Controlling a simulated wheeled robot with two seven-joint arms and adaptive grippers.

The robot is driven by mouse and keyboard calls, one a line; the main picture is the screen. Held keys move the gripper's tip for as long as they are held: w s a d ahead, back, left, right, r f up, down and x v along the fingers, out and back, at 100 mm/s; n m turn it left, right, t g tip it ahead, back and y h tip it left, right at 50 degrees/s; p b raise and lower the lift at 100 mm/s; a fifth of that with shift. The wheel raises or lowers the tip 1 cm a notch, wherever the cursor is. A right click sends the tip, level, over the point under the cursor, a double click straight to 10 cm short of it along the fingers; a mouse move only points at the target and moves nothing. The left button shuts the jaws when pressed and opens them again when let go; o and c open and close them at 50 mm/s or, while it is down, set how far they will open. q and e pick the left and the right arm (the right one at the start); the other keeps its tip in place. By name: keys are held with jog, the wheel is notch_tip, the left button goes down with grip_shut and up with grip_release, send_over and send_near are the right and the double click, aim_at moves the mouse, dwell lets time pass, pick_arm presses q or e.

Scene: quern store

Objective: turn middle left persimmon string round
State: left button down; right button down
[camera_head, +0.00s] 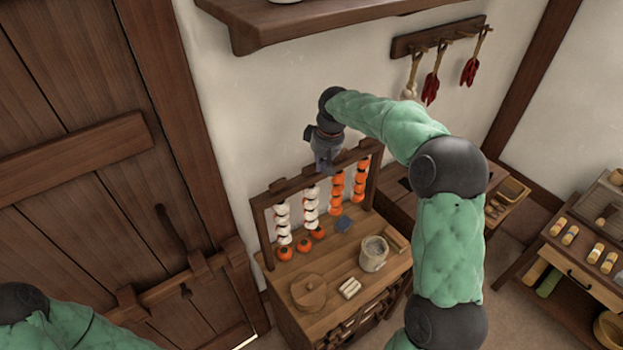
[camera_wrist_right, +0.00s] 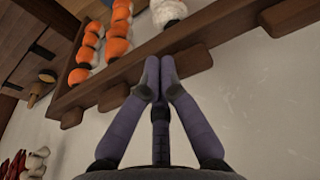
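A wooden rack (camera_head: 263,222) holds several persimmon strings. The middle left string (camera_head: 311,205) is white, beside another white string (camera_head: 282,220) on its left. Two orange strings (camera_head: 337,195) (camera_head: 359,182) hang on the right. My right gripper (camera_head: 321,165) is at the rack's top bar, above and slightly right of the middle left string. In the right wrist view its fingertips (camera_wrist_right: 160,68) are together in front of the bar; whether something thin is between them is hidden. White persimmons (camera_wrist_right: 168,12) show beyond them, orange ones (camera_wrist_right: 85,55) to the left. My left gripper is out of view.
The cabinet top below holds loose orange persimmons (camera_head: 303,245), a round lid (camera_head: 308,292), a jar (camera_head: 374,254) and pale rolls (camera_head: 350,288). A shelf (camera_head: 300,22) overhangs above. Red bundles (camera_head: 431,86) hang at the right. A wooden door (camera_head: 90,120) is at the left.

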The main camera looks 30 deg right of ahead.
notch_tip(320, 180, up, 4)
jog(key=shift+s+d+f+p, duration=0.1)
jog(key=shift+s+p, duration=0.05)
jog(key=shift+p, duration=1.05)
